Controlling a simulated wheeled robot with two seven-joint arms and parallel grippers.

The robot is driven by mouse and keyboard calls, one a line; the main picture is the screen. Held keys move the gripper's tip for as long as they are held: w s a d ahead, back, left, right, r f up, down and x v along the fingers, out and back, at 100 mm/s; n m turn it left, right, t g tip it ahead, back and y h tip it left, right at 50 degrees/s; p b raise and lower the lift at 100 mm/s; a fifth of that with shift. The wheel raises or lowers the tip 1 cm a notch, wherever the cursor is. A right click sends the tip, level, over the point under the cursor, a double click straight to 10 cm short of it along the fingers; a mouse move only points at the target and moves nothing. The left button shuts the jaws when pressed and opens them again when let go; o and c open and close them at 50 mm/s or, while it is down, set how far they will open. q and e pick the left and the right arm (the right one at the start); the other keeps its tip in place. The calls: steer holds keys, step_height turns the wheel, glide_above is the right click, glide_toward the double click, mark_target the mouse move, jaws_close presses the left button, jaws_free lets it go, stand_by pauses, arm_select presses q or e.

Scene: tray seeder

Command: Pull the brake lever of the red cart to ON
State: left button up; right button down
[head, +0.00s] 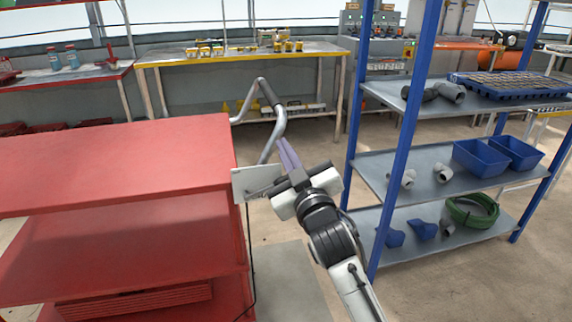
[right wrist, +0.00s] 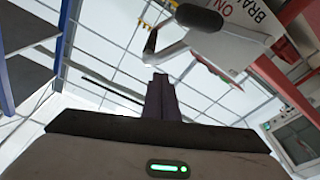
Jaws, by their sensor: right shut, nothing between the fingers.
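The red cart (head: 120,155) stands at the left in the head view, with a bent grey tube handle (head: 281,118) at its right end. A pale brake plate (head: 243,184) is fixed to the cart's near right corner. In the right wrist view the plate (right wrist: 240,42) shows the letters "ON" and "BRA", and a dark rounded grip (right wrist: 200,18) lies across its upper edge. The lever's setting cannot be told. My right gripper (head: 284,142) is beside the plate, fingers together and empty; the fingertips (right wrist: 160,78) appear apart from the plate. My left gripper is out of view.
A blue-posted shelf rack (head: 407,130) with pipe fittings and blue bins (head: 480,157) stands close to the right of my right arm. A yellow-edged workbench (head: 240,54) stands behind. Bare floor (head: 300,265) lies between cart and rack.

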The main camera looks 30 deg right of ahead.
step_height(320, 180, up, 2)
steer(key=shift+r, duration=0.2)
stand_by(0.4)
